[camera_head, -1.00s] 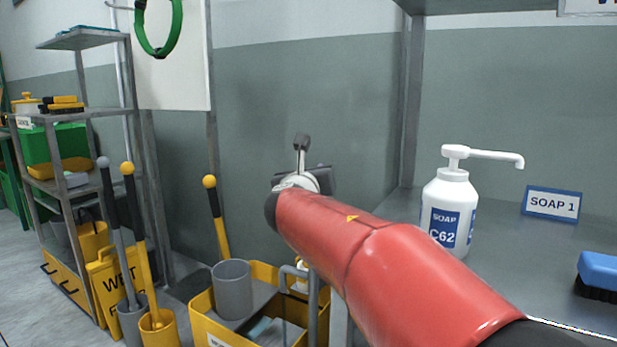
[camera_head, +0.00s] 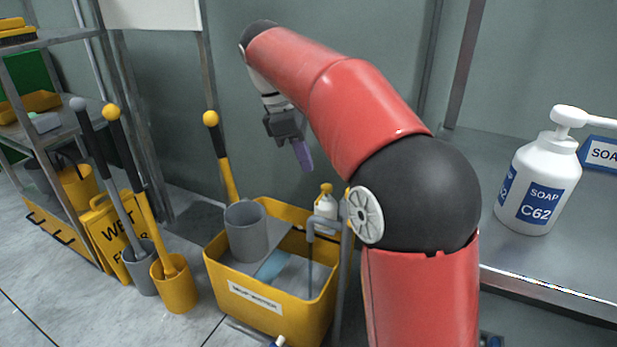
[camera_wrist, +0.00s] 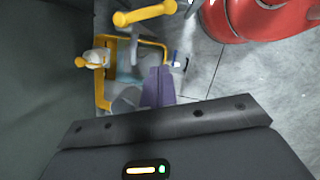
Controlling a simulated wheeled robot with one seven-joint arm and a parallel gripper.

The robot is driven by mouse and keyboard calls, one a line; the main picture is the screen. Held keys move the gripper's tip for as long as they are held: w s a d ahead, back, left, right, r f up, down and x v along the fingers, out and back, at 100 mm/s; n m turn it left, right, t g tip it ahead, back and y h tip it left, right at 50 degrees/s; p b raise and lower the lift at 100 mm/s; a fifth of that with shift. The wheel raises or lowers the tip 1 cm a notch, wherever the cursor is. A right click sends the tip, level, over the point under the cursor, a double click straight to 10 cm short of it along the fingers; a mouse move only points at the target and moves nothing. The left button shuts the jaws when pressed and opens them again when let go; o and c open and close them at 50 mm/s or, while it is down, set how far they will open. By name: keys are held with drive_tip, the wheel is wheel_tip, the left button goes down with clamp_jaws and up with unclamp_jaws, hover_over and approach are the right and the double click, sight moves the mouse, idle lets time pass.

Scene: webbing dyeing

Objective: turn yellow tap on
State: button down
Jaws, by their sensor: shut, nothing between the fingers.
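I cannot clearly make out a yellow tap. In the head view a small white bottle-like thing with a yellow top (camera_head: 326,207) stands at the back right of a yellow cart; it also shows in the wrist view (camera_wrist: 97,57). In the wrist view a yellow bar with a round end (camera_wrist: 145,13) lies at the top; I cannot tell whether it is a tap handle. My gripper (camera_head: 305,158), with purple fingers, points down above the cart, apart from everything. The fingers (camera_wrist: 157,74) are shut and empty.
The yellow cart (camera_head: 232,293) holds a grey cup (camera_head: 245,230). Poles with ball ends and a yellow wet-floor sign (camera_head: 113,235) stand left. A soap bottle (camera_head: 538,185) stands on the grey counter (camera_head: 490,165) at right. Floor is free at front left.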

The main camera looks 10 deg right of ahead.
drive_tip(key=s+d+f+b, duration=0.1)
drive_tip(key=d+f+b, duration=0.2)
drive_tip(key=d+f, duration=0.3)
drive_tip(key=x, duration=0.4)
drive_tip(key=shift+s+a+f, duration=0.2)
drive_tip(key=shift+s, duration=0.05)
drive_tip(key=shift+d, duration=0.1)
